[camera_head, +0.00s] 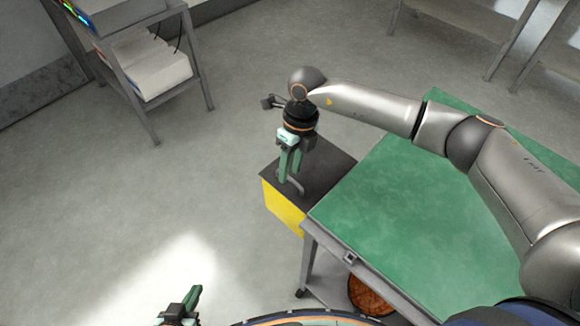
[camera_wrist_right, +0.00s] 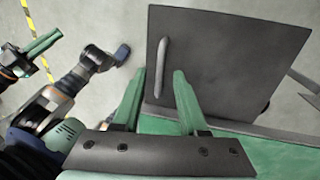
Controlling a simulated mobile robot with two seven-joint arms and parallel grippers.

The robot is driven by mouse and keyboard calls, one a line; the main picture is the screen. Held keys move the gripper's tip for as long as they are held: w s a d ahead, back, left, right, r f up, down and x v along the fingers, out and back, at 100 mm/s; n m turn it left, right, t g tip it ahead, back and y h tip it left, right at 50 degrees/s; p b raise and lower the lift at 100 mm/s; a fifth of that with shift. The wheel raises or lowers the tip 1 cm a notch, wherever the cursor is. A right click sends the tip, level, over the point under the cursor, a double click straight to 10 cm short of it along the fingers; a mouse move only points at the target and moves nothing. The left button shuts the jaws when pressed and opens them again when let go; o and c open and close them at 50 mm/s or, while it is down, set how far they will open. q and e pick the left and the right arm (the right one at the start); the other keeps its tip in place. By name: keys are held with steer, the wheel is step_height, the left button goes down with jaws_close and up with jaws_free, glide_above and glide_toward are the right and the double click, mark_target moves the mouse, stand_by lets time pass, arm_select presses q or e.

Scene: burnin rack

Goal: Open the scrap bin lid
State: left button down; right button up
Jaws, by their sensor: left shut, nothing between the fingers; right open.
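The scrap bin (camera_head: 282,207) is a yellow box standing beside the green-topped table. Its dark grey lid (camera_head: 328,166) lies flat and closed on top, and it also shows in the right wrist view (camera_wrist_right: 225,65). A grey bar handle (camera_wrist_right: 162,65) stands on the lid near one edge. My right gripper (camera_head: 291,178) points down over the handle. In the right wrist view its green fingers (camera_wrist_right: 160,75) are apart, with the handle's near end between them in the picture; contact cannot be told. My left gripper (camera_head: 190,298) is shut and empty, low at the left.
The green-topped table (camera_head: 400,200) stands right of the bin, close to it, under my right arm. A round brown object (camera_head: 370,297) is under the table. A grey rack (camera_head: 150,100) stands upper left. The floor left of the bin is clear.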

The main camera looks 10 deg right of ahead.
steer(key=shift+f, duration=0.3)
jaws_close()
stand_by(1.3)
